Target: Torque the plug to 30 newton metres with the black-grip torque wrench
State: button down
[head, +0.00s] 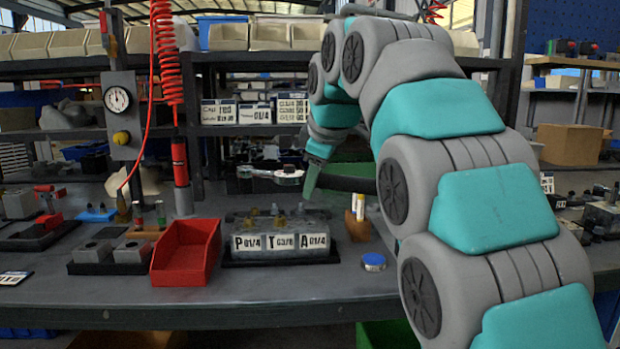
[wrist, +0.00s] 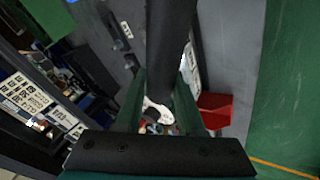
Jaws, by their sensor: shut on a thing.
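The torque wrench shows its silver head (head: 275,173) and its black grip (head: 348,184) in the head view. My gripper (head: 312,178) is shut on it, and the wrench lies roughly level above and behind the valve block. In the wrist view the black grip (wrist: 172,45) runs between my two dark green fingers, with part of the silver head beyond. The valve block (head: 280,243) stands on the bench with labels P, T and A and small brass-coloured fittings on top. I cannot tell which fitting is the plug. The wrench head is apart from the block.
A red bin (head: 186,252) stands left of the block, beside a hanging red air tool (head: 180,165). A wooden holder (head: 357,226) and a blue-lidded tin (head: 373,261) are to the right. Shelves with bins rise behind. The bench front is mostly clear.

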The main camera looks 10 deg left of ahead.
jog(key=shift+d, duration=0.1)
jog(key=shift+f+b, duration=1.9)
jog(key=shift+f, duration=0.45)
jog(key=shift+f+b, duration=0.95)
jog(key=shift+f, duration=0.35)
jog(key=shift+s, duration=0.1)
jog(key=shift+s+a+m+h, duration=0.2)
jog(key=shift+s+m+h, duration=0.05)
jog(key=shift+s+m, duration=0.25)
jog(key=shift+s+a+m+h, duration=0.25)
jog(key=shift+s+m, duration=0.15)
jog(key=shift+s, duration=0.2)
jog(key=shift+s+p, duration=0.1)
jog(key=shift+p, duration=0.2)
jog(key=shift+s+a+m+t+h+p, duration=0.2)
jog(key=shift+s+a+m+h, duration=0.1)
jog(key=shift+s+m, duration=0.2)
jog(key=shift+s+a+m+t+h+p, duration=0.2)
jog(key=shift+s+a+m+h, duration=0.1)
jog(key=shift+s+m, duration=0.2)
jog(key=shift+s+r, duration=0.1)
